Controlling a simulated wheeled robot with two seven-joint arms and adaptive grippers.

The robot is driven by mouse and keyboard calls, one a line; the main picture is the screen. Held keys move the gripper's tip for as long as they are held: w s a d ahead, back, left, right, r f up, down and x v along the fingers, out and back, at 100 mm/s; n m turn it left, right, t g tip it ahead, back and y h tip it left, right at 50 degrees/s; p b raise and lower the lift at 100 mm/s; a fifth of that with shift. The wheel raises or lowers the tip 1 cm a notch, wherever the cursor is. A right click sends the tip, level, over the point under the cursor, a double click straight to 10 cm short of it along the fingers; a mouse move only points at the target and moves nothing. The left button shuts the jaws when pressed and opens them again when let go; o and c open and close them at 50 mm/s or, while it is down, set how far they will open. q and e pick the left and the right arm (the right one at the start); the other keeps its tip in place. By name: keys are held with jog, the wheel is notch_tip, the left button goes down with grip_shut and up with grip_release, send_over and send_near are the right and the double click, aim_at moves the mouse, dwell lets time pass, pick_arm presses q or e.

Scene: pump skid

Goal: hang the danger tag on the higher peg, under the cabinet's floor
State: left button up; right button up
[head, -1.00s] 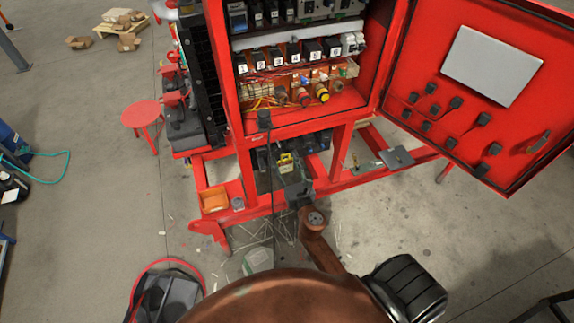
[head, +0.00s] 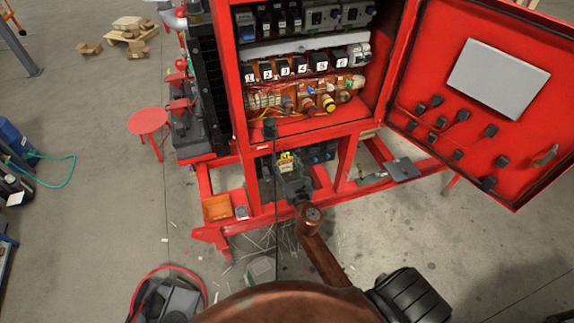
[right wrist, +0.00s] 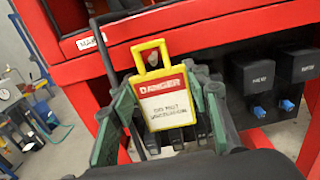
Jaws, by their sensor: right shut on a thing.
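The danger tag (head: 286,158) is a white plate with a red DANGER band in a yellow frame with a loop on top. It also shows upright and facing me in the right wrist view (right wrist: 167,103). My right gripper (head: 290,174) is shut on it, with its green fingers (right wrist: 160,105) at the tag's two sides. The tag is just below the front edge of the red cabinet's floor (head: 310,132). My left gripper is not in view.
A black cable (head: 270,131) hangs at the cabinet's front edge, left of the tag. Black units with blue parts (right wrist: 265,85) stand under the cabinet on the right. The open cabinet door (head: 480,90) reaches out at right. Red skid rails (head: 250,218) run below.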

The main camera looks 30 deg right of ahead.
jog(key=shift+w+d, duration=0.1)
jog(key=shift+w, duration=0.4)
jog(key=shift+w+d+f+b, duration=0.15)
jog(key=shift+w+f+b, duration=0.35)
jog(key=shift+w, duration=0.05)
jog(key=o, duration=1.2)
jog(key=shift+o, duration=0.2)
jog(key=v, duration=1.2)
